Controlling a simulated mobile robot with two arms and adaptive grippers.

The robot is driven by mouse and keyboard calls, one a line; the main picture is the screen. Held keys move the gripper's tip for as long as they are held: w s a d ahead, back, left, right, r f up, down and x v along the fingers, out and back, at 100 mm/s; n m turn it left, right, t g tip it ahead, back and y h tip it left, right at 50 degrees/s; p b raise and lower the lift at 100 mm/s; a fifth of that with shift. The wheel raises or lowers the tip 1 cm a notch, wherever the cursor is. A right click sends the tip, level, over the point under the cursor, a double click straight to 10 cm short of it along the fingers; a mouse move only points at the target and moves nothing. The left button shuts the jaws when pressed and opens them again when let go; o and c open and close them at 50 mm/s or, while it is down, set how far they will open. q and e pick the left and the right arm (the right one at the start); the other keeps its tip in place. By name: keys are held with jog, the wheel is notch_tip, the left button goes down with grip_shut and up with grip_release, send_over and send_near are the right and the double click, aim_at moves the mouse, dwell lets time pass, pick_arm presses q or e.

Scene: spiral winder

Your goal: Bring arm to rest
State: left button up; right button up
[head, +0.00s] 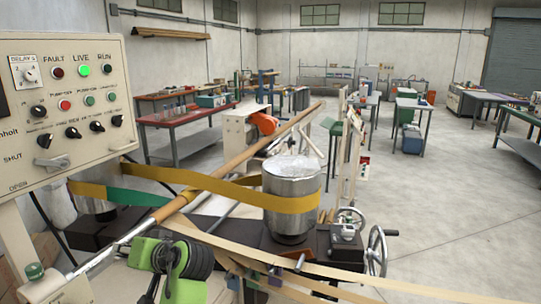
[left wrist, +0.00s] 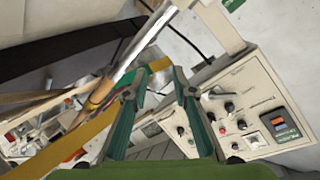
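My left gripper (left wrist: 160,82) is open in the left wrist view, its two green fingers apart with nothing between the tips. The control panel (left wrist: 262,88) lies to the right of the fingers. In the head view, a green and dark part (head: 175,262) at the bottom, below the panel and beside the winder, looks like my left gripper's body; its fingertips cannot be made out there. The control panel (head: 60,100) stands at the left, with its green LIVE lamp (head: 84,70) lit. My right gripper is not in view.
The brown tube on the winder (head: 235,158) crosses diagonally. A yellow belt (head: 225,190) wraps the steel drum (head: 291,180). Pale strips (head: 270,258) run across the front. A handwheel (head: 376,250) stands at the right. The floor (head: 455,200) beyond is clear.

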pick_arm(q)
jog(key=s+d+f+m+g+h, duration=0.1)
jog(key=s+f+h, duration=0.2)
jog(key=s+f, duration=0.55)
jog(key=s+d+f+m+h, duration=0.25)
jog(key=s+f, duration=0.25)
jog(key=f, duration=0.7)
jog(key=s+d+f+m+g+h, duration=0.1)
jog(key=s+d+f+h, duration=0.15)
jog(key=s, duration=0.45)
jog(key=s+d+f+g+h, duration=0.1)
jog(key=s+d+f+h, duration=0.1)
jog(key=s+d, duration=0.35)
jog(key=s+d+f+m+g+h, duration=0.1)
jog(key=s+f+h, duration=0.1)
jog(key=s, duration=0.7)
notch_tip(320, 180, down, 30)
jog(key=s+g+b, duration=0.1)
jog(key=s+b, duration=0.1)
jog(key=b, duration=0.1)
jog(key=s+a+f+g+b, duration=0.1)
jog(key=s+a+f+b, duration=0.1)
jog(key=s+f, duration=1.5)
jog(key=shift+a+f+g, duration=0.3)
jog(key=shift+f, duration=0.15)
